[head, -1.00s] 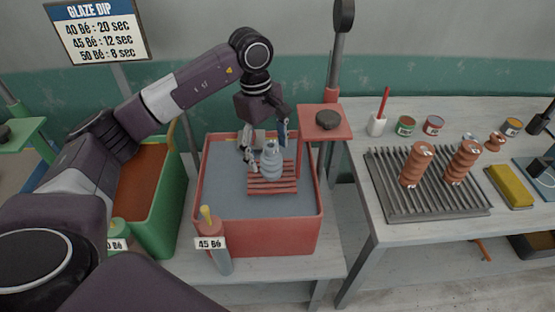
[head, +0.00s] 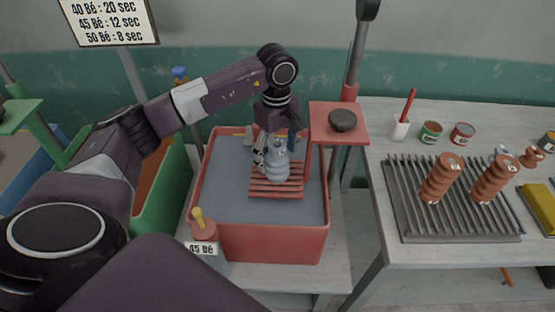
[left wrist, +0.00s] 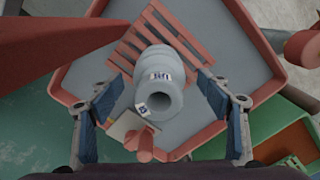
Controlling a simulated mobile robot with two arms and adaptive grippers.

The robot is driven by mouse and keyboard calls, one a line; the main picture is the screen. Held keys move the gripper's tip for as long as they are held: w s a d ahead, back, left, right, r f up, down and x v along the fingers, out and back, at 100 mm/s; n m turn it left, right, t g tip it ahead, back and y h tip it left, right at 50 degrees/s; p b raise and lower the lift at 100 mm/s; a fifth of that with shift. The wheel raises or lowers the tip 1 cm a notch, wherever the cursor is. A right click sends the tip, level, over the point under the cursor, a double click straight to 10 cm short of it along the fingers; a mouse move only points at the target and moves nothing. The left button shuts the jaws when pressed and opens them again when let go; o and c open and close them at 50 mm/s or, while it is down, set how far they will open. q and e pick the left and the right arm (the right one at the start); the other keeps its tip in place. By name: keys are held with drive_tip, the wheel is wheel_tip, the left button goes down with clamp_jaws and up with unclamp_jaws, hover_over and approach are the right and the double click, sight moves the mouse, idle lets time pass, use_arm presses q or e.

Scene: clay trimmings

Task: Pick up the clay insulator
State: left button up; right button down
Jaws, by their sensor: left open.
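A grey-coated clay insulator (head: 277,169) stands on a red slatted rack (head: 272,194) in the red tub of grey liquid. My left gripper (head: 276,150) is open above and around its upper part. In the left wrist view, the open fingers (left wrist: 160,93) lie on either side of the insulator (left wrist: 160,94), with a visible gap on each side. Its open top end and small labels face that camera. Brown ribbed insulators (head: 440,178) stand on a grey grooved rack at the right. My right gripper is not seen.
The red tub's rim (head: 262,226) surrounds the rack. A red stand (head: 338,130) with a dark disc rises close to the gripper's right. A labelled "45 Bé" bottle (head: 203,240) is at the tub's front left, with a green tub (head: 180,190) further left.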

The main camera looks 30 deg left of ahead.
sight(277, 162)
use_arm(q)
drive_tip(key=shift+f+p, duration=0.4)
drive_tip(key=shift+f, duration=1.2)
drive_tip(key=shift+c, duration=0.3)
drive_tip(key=shift+w, duration=0.1)
drive_tip(key=c, duration=1.8)
